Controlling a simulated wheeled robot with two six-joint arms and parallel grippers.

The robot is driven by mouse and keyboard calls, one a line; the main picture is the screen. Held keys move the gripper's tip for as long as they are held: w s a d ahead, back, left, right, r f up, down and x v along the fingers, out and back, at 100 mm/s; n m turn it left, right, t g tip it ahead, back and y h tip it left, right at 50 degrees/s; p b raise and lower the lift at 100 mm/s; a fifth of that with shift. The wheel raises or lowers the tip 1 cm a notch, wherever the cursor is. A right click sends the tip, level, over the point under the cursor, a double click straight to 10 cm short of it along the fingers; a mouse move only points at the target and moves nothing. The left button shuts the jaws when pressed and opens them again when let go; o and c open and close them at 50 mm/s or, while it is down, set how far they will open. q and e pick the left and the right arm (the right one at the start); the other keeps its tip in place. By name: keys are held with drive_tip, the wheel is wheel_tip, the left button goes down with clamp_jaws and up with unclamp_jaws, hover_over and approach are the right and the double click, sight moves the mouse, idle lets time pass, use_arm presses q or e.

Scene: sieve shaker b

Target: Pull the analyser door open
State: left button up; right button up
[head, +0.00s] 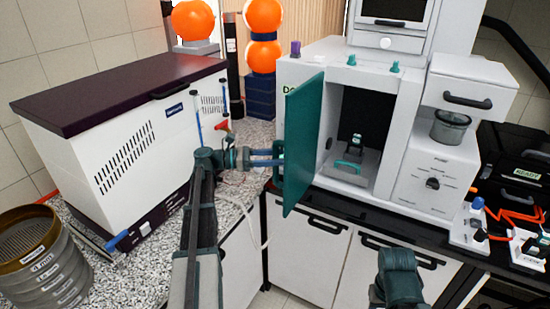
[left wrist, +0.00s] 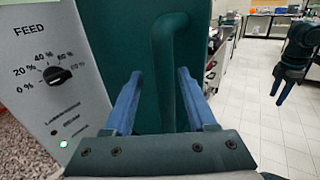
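The analyser (head: 402,130) is a white cabinet on the black counter. Its teal door (head: 303,145) stands wide open, swung out to the left, and the dark chamber shows inside. My left gripper (head: 272,158) is at the door's handle (head: 278,165). In the left wrist view the green handle (left wrist: 165,60) stands between the two blue fingers of my left gripper (left wrist: 160,85), with gaps on both sides, so the gripper is open around it. My right gripper (left wrist: 281,90) shows small at the right of the left wrist view; its opening is unclear.
A white machine with a dark lid (head: 120,90) stands at the left. A stack of sieves (head: 42,265) is at the lower left. A drawer (head: 468,92) and a grey cup (head: 451,126) are right of the chamber. White cupboards (head: 305,250) lie below the counter.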

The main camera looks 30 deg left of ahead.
use_arm(q)
drive_tip(key=shift+s, duration=0.1)
drive_tip(key=v, duration=1.2)
drive_tip(key=shift+s+f, duration=0.1)
idle(0.3)
